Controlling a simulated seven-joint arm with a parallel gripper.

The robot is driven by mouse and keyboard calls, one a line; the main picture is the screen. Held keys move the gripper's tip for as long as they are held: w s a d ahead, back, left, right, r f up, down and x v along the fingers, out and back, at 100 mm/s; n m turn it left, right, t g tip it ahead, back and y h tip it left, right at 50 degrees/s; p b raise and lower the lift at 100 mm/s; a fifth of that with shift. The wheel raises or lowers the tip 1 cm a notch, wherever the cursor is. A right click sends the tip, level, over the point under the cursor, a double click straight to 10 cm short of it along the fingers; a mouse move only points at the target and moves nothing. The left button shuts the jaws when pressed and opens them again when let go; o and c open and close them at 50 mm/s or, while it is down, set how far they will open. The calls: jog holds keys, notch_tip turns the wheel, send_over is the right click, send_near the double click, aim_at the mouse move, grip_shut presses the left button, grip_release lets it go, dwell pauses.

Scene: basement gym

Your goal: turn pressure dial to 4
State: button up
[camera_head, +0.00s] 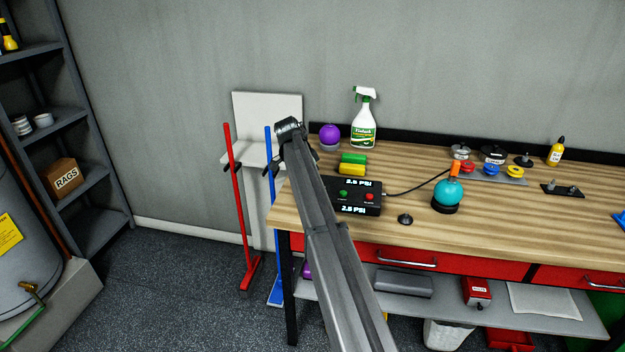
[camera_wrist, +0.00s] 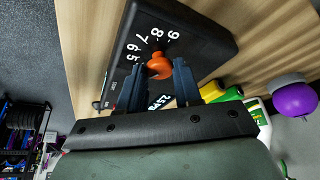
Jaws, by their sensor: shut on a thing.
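The black pressure box (camera_head: 371,197) sits on the workbench's left end. It has a green and a red button, and readouts that seem to say about 2.5 or 2.6 PSI. In the wrist view, the box (camera_wrist: 205,35) shows a face with white numbers 5 to 9 around an orange dial (camera_wrist: 159,65). My gripper (camera_wrist: 160,75) has one dark finger on each side of the dial and is shut on it. The dial's pointer is too small to read, and the lower numbers are hidden. In the head view my arm hides the dial and fingers.
A teal ball with an orange top (camera_head: 449,194) stands right of the box, joined by a black cable. Yellow and green blocks (camera_head: 352,164), a purple ball (camera_head: 330,133) and a spray bottle (camera_head: 364,120) stand behind it.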

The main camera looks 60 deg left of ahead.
jog(key=o, duration=1)
jog(key=shift+o, duration=0.2)
jog(key=shift+s+r, duration=0.1)
jog(key=v, duration=1.3)
jog(key=shift+r, duration=0.35)
